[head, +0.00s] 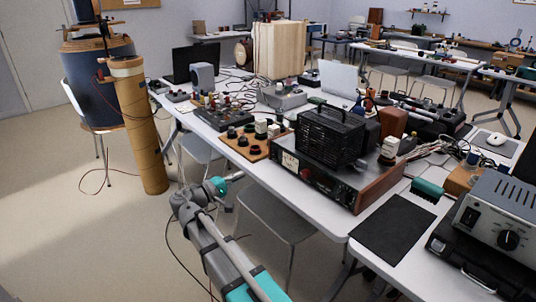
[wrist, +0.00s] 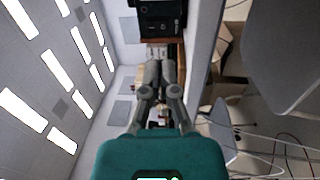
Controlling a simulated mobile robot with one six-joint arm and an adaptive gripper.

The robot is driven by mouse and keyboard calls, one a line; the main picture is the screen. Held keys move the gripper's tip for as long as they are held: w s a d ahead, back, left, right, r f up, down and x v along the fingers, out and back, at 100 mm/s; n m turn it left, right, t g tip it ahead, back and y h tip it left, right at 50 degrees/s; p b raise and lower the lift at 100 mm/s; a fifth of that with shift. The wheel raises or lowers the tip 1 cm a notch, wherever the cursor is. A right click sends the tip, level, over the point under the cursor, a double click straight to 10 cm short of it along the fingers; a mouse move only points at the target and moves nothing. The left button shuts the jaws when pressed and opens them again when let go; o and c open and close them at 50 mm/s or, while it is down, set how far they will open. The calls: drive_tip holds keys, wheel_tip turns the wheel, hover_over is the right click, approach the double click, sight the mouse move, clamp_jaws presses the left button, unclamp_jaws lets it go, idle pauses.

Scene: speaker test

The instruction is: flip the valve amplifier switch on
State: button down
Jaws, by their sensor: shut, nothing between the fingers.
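The valve amplifier (head: 325,188) stands on the white table in the head view. It has a black cage on top, wooden sides and a dark front panel with a pale meter and small controls. Its switch is too small to make out. My gripper (head: 237,178) is left of the amplifier's front, apart from it, off the table's front edge. In the wrist view my gripper (wrist: 160,68) is shut and empty, its fingers together. A dark box (wrist: 160,18) shows beyond the fingertips; I cannot tell whether it is the amplifier.
A wooden board with black knobs (head: 247,143) lies left of the amplifier. A black mat (head: 392,228) and a grey instrument (head: 505,222) are on the right. A chair (head: 275,217) is tucked under the table edge. A tall brown cylinder (head: 138,125) stands at left.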

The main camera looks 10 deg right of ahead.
sight(273, 150)
drive_tip(key=shift+w+a+r+t, duration=0.35)
drive_tip(key=shift+w+a, duration=0.2)
drive_tip(key=shift+a, duration=0.25)
drive_tip(key=shift+d, duration=0.1)
drive_tip(key=p+x, duration=0.1)
drive_tip(key=x, duration=1.2)
drive_tip(key=shift+w+d+r+p, duration=0.2)
drive_tip(key=shift+d+p, duration=0.15)
drive_tip(key=shift+p, duration=0.05)
drive_tip(key=shift+d+r, duration=0.15)
drive_tip(key=shift+d, duration=0.2)
drive_tip(key=shift+a, duration=0.25)
